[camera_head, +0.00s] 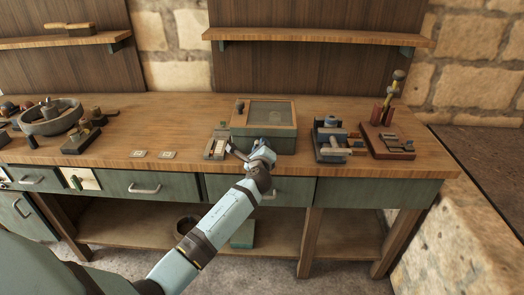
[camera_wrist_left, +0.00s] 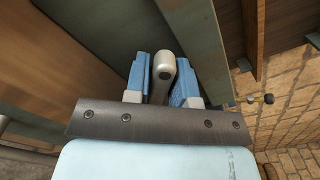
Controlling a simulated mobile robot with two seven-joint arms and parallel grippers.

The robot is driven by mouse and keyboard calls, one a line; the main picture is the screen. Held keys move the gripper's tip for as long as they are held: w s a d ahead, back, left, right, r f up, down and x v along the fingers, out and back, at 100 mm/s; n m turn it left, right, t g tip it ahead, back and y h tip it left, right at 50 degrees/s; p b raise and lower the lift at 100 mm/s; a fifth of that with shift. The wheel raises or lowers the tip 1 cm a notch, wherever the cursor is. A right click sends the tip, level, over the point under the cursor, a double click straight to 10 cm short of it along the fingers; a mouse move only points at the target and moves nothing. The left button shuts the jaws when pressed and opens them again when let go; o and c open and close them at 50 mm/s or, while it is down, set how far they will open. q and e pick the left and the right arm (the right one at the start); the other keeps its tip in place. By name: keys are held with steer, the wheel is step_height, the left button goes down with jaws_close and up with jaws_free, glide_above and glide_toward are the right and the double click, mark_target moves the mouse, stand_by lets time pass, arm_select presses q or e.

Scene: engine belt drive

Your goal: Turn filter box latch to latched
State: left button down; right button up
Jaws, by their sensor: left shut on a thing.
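The filter box (camera_head: 282,143) is a green box with a wooden-framed lid (camera_head: 270,111) on the workbench, right of its middle. My left gripper (camera_head: 258,154) is at the front face of the box. In the left wrist view, my left gripper (camera_wrist_left: 163,82) is shut on a grey, round-ended lever, the latch (camera_wrist_left: 161,65), with one blue finger on each side. A green wall (camera_wrist_left: 205,45) stands close beside the fingers. In the head view the gripper hides the latch, so its exact angle is unclear. My right gripper is not in view.
A small metal fixture (camera_head: 216,146) stands close left of the box. A vise-like device (camera_head: 331,143) and a wooden stand with a lever (camera_head: 386,141) are to the right. Drawers with handles (camera_head: 145,189) line the bench front.

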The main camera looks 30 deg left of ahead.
arm_select(q)
steer(key=n, duration=0.1)
steer(key=n+b, duration=0.1)
steer(key=n, duration=0.1)
steer(key=n+b, duration=0.1)
steer(key=shift+f+n, duration=0.3)
steer(key=shift+n+b, duration=0.7)
steer(key=shift+n, duration=0.3)
steer(key=shift+s+n+b, duration=0.1)
steer(key=shift+n+b, duration=0.2)
steer(key=shift+n, duration=0.3)
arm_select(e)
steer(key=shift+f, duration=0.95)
arm_select(q)
steer(key=shift+n, duration=0.3)
steer(key=c, duration=1.1)
jaws_free()
steer(key=shift+o, duration=0.2)
